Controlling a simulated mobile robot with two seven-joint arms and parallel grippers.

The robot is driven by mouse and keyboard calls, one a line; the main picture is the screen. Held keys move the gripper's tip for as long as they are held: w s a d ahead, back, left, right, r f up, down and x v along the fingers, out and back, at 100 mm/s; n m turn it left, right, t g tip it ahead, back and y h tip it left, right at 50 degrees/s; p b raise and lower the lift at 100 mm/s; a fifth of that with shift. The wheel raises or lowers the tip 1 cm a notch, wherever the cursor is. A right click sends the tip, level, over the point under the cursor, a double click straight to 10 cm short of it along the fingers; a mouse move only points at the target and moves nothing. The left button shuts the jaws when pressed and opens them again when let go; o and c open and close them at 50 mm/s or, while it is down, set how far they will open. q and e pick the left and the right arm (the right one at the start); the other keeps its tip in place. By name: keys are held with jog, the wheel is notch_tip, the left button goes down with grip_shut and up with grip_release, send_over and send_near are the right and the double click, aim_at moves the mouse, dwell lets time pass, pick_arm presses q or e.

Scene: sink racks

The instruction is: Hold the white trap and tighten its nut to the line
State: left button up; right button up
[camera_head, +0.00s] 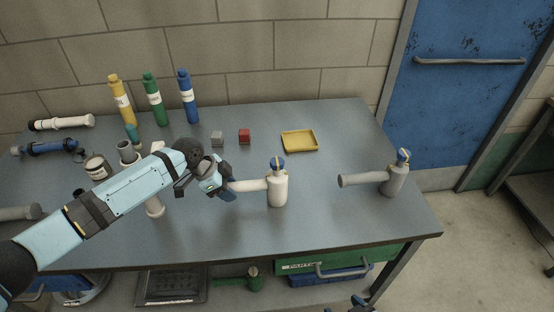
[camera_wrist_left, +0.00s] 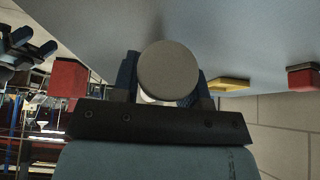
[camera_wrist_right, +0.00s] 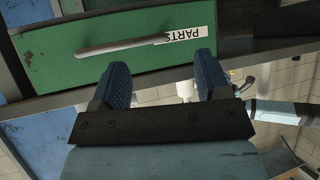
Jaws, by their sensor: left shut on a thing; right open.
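The white trap (camera_head: 278,190) stands upright on the bench in the head view, with a side pipe (camera_head: 247,185) pointing left. Its blue nut (camera_head: 277,164) with a yellow mark sits on top. Whether the mark meets a line is too small to tell. My left gripper (camera_head: 228,187) is shut on the side pipe near its free end. In the left wrist view the round pipe end (camera_wrist_left: 170,70) shows between the fingers. My right gripper (camera_wrist_right: 163,82) is open and empty in the right wrist view, in front of the bench; only a bit shows at the head view's bottom edge.
A grey trap (camera_head: 393,181) with a blue nut stands at the right. A yellow tray (camera_head: 300,141), a red block (camera_head: 244,136) and a grey block (camera_head: 217,138) lie behind. Bottles (camera_head: 154,100) stand at the back left. A green parts drawer (camera_wrist_right: 120,45) is below the bench top.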

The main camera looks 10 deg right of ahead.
aim_at(276, 160)
jog(key=w+r+t, duration=0.1)
jog(key=w+r, duration=0.4)
jog(key=w+d+r+t+y, duration=0.1)
jog(key=w+r+t, duration=0.1)
jog(key=w+r, duration=0.3)
jog(key=w+d+r+n+t+y, duration=0.1)
jog(key=w+r, duration=0.4)
jog(key=w, duration=0.2)
jog(key=shift+w+t, duration=0.2)
jog(key=shift+t, duration=0.1)
jog(key=w+a+r+n+y, duration=0.1)
jog(key=w+a+r, duration=0.1)
jog(key=w+a, duration=0.2)
jog(key=w+a+r+n+y, duration=0.1)
jog(key=w+a+r+y, duration=0.1)
jog(key=w+a, duration=0.3)
jog(key=w+a+r+y, duration=0.2)
jog(key=w+a, duration=0.3)
jog(key=shift+w+a+n+g, duration=0.15)
jog(key=shift+a+n+g, duration=0.25)
jog(key=c, duration=0.9)
jog(key=shift+c, duration=0.2)
jog(key=shift+r, duration=0.15)
